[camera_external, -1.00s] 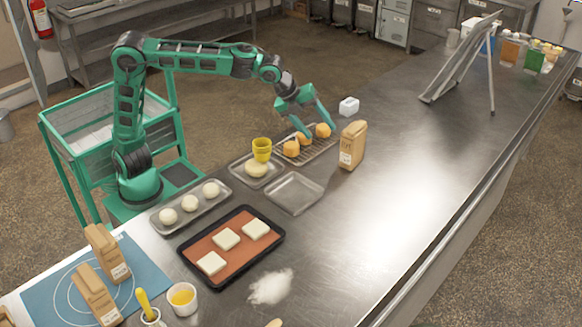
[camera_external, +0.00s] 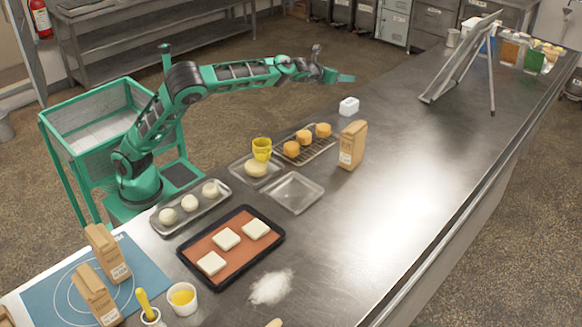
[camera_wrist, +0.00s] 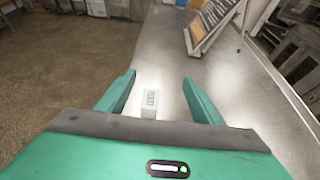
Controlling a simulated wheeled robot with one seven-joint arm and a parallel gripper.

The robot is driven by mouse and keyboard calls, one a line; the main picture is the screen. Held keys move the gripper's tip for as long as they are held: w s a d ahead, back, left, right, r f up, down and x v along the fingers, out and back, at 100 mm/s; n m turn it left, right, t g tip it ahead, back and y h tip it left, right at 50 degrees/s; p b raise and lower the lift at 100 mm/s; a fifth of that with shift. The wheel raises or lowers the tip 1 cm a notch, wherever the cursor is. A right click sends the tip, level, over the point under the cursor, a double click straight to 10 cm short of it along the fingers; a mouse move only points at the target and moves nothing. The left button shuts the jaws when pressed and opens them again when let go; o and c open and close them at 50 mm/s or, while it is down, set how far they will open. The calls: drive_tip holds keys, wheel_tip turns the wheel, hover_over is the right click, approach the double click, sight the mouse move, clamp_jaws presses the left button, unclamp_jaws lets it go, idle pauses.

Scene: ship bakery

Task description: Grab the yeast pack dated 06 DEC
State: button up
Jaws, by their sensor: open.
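A small white block (camera_external: 348,106) lies beyond the rack. In the wrist view this white block (camera_wrist: 149,104) shows dark print I cannot read. My gripper (camera_external: 340,77) is open and empty, raised above the counter's far left edge. In the wrist view its fingertips (camera_wrist: 158,76) spread on either side of the white block's column.
Orange-topped buns (camera_external: 305,136) sit on the wire rack. Trays of dough (camera_external: 190,203), an empty metal tray (camera_external: 292,192) and a yellow cup (camera_external: 262,149) are nearer. A board on a stand (camera_external: 460,62) rises farther back. The counter's right middle is clear.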

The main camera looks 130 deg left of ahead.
approach(350, 105)
drive_tip(key=shift+s+a+f, duration=0.1)
drive_tip(key=shift+s+a, duration=0.1)
drive_tip(key=shift+a, duration=0.25)
drive_tip(key=shift+s+a, duration=0.25)
drive_tip(key=shift+a, duration=0.2)
drive_tip(key=x, duration=0.5)
drive_tip(key=shift+f, duration=0.3)
drive_tip(key=shift+s+f+x, duration=0.1)
drive_tip(key=shift+s+x, duration=0.1)
drive_tip(key=shift+x, duration=1.25)
drive_tip(key=shift+s+f+x, duration=0.1)
drive_tip(key=shift+s+x, duration=0.1)
drive_tip(key=shift+x, duration=1.2)
drive_tip(key=c, duration=1.3)
